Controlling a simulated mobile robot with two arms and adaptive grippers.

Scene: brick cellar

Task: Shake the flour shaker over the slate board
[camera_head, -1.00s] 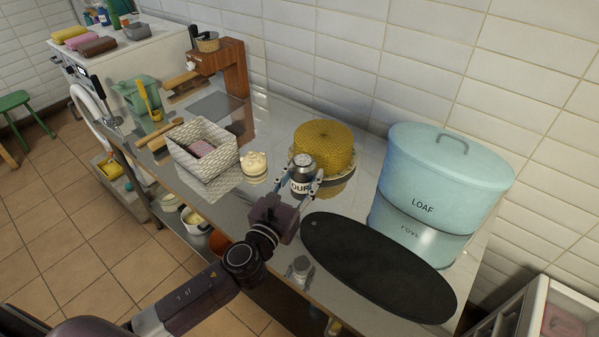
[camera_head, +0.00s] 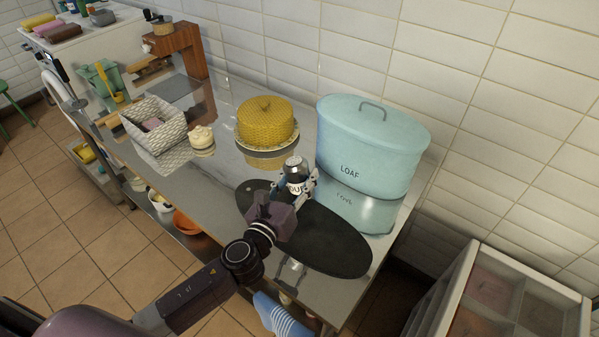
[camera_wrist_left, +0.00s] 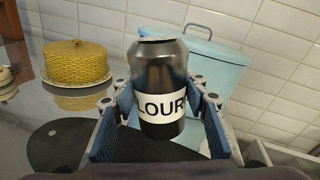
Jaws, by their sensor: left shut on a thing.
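The flour shaker (camera_head: 295,174) is a dark cylinder with a pale top and a white label. My left gripper (camera_head: 296,190) is shut on it and holds it upright over the slate board. In the left wrist view the flour shaker (camera_wrist_left: 160,85) stands between the two blue finger pads, its label showing "LOUR". The slate board (camera_head: 325,244) is a black oval lying on the steel counter, partly hidden by my gripper. It also shows in the left wrist view (camera_wrist_left: 60,145). My right gripper is not in view.
A pale blue loaf bin (camera_head: 370,150) stands just behind the board. A yellow woven cake cover (camera_head: 266,122) on a plate is at the back left. A woven basket (camera_head: 155,128) and a cream jar (camera_head: 201,138) stand further left. A blue striped cloth (camera_head: 280,318) hangs at the front edge.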

